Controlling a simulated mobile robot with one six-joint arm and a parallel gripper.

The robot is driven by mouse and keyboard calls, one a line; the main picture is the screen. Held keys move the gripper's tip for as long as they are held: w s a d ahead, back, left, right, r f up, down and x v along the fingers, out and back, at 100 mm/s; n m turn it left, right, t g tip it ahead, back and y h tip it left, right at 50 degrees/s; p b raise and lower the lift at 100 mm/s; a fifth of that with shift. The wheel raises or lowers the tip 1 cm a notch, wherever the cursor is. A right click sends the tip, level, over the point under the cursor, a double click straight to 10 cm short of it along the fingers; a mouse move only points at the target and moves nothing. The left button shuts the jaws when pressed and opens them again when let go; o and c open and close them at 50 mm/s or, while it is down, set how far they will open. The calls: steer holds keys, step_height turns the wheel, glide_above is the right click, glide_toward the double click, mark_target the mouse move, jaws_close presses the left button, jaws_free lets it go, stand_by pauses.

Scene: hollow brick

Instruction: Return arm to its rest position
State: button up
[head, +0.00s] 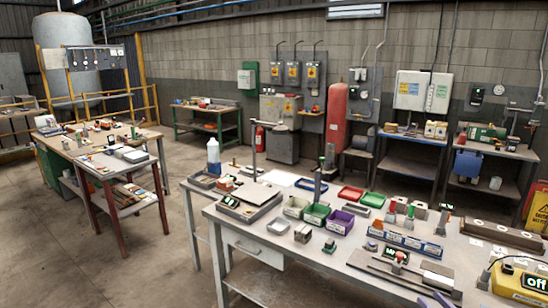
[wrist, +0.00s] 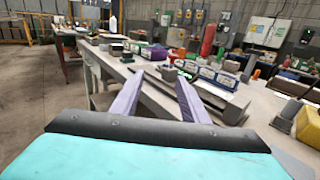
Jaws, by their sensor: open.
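My gripper (wrist: 159,82) shows in the wrist view as two purple fingers set well apart, with nothing between them. Its dark and turquoise body fills the bottom of that view. The fingers appear in front of the workbench (wrist: 152,92), and I cannot tell how far above or short of it they are. The same workbench (head: 262,242) stands there at the lower right, covered with small trays, blocks and tools.
A yellow device (head: 520,280) with a lit display sits at the bench's right front. A long brown block (head: 502,236) lies behind it. Red (head: 350,193), green (head: 316,213) and purple (head: 339,221) bins stand mid-bench. Open floor (head: 150,250) lies to the left.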

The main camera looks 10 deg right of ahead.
steer(key=w+a+f+n+g+y, duration=0.1)
steer(key=w+a+f+y, duration=0.25)
steer(key=a, duration=0.45)
steer(key=w+a+f+n+g+y+b, duration=0.1)
steer(key=w+a+f+n+y, duration=0.15)
steer(key=w+a, duration=0.4)
steer(key=w+a+f+n+g+y, duration=0.1)
steer(key=w+a+f+y, duration=0.2)
steer(key=a, duration=0.6)
steer(key=s+a+f+n+g+y+b, duration=0.1)
steer(key=a+f+n+g, duration=0.25)
steer(key=a+f, duration=0.55)
steer(key=s+a+f+n+g+y, duration=0.1)
steer(key=s+a+f+n+g, duration=0.25)
steer(key=a, duration=0.95)
steer(key=s+a+f+n+g+h+b, duration=0.1)
steer(key=s+a+f+n+g+h, duration=0.1)
steer(key=s+a+f+n+g, duration=0.5)
steer(key=s+a+f+n+g+h, duration=0.2)
steer(key=s+a+f+n+g, duration=0.3)
steer(key=s+f, duration=0.5)
steer(key=s+d+f+n+g+h, duration=0.1)
steer(key=s+d+f+n+h, duration=0.1)
steer(key=d+n, duration=0.4)
steer(key=s+d+f+n+h, duration=0.3)
steer(key=s+d+n+h, duration=0.2)
steer(key=d+n, duration=0.1)
steer(key=shift+s+n+g, duration=0.35)
steer(key=shift+s+g, duration=0.05)
